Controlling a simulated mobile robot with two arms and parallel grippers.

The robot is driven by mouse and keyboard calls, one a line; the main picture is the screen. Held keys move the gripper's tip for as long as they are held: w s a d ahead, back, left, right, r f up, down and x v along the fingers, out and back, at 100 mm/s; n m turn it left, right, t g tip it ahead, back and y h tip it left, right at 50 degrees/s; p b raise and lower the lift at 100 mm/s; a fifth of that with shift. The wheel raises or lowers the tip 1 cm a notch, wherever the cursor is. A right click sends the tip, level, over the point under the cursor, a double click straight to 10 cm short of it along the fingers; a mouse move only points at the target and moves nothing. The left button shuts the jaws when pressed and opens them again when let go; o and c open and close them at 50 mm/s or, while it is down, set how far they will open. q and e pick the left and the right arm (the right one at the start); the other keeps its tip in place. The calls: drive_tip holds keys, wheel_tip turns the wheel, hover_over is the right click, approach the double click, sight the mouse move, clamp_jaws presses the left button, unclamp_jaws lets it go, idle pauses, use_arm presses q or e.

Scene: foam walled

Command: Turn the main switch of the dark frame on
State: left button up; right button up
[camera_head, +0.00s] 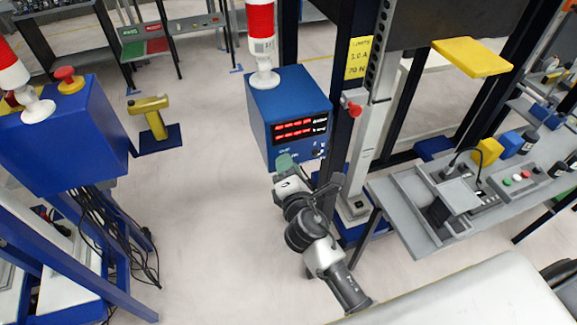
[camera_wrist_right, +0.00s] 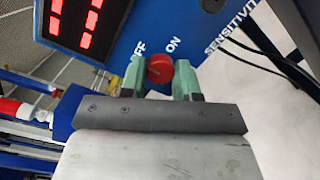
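The blue control box (camera_head: 285,100) with red lit displays is beside the dark frame (camera_head: 350,60). In the right wrist view a red round switch knob (camera_wrist_right: 159,70) is on its blue face, with the labels OFF and ON beside it. A mark on the knob is faint, so its setting is unclear. In the head view the right gripper (camera_head: 286,163) is at the box's lower front, hiding the knob. My left gripper is out of view.
A red-and-white lamp (camera_head: 262,40) stands on the box. A red knob (camera_head: 351,104) sticks out by the frame's post. A grey bench (camera_head: 410,215) stands to the right. Another blue box (camera_head: 65,140) with hanging cables is at left.

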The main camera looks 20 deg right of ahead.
drive_tip(key=shift+c, duration=0.9)
drive_tip(key=shift+m, duration=0.3)
drive_tip(key=shift+d+m+g+y+p, duration=0.1)
drive_tip(key=shift+m+g+y+p, duration=0.5)
drive_tip(key=shift+m, duration=2.05)
drive_tip(key=shift+a+m+t+y+p, duration=0.15)
drive_tip(key=shift+m+p, duration=1)
drive_tip(key=shift+m, duration=1.45)
drive_tip(key=shift+d+m+g+y+p, duration=0.25)
drive_tip(key=shift+m+p, duration=0.6)
drive_tip(key=shift+m, duration=1.8)
drive_tip(key=shift+a+f, duration=0.1)
drive_tip(key=o, duration=0.9)
